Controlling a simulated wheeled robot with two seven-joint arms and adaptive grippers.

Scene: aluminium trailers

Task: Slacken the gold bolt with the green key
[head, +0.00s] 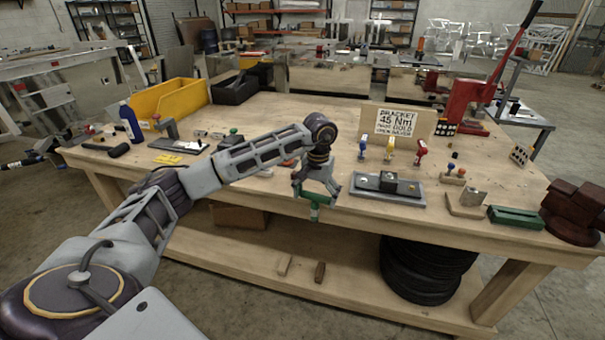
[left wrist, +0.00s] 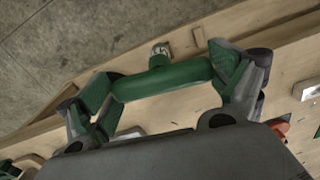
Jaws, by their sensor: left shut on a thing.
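My left gripper (head: 315,196) hangs over the front edge of the workbench. It is shut on the green key (head: 314,213), which also shows in the left wrist view (left wrist: 165,80) as a thick green crossbar between both fingers (left wrist: 160,92). A short metallic end (left wrist: 160,52) sticks out from the middle of the crossbar. A grey plate with a dark block (head: 388,186) lies on the bench to the right of the gripper, apart from it. My right gripper is out of view.
Blue (head: 362,146), yellow (head: 390,149) and red (head: 421,150) handled tools stand near a sign (head: 396,122). A green block (head: 515,217) and a brown vise-like object (head: 573,210) sit at the right. A yellow bin (head: 168,100) and blue bottle (head: 130,122) stand at the left.

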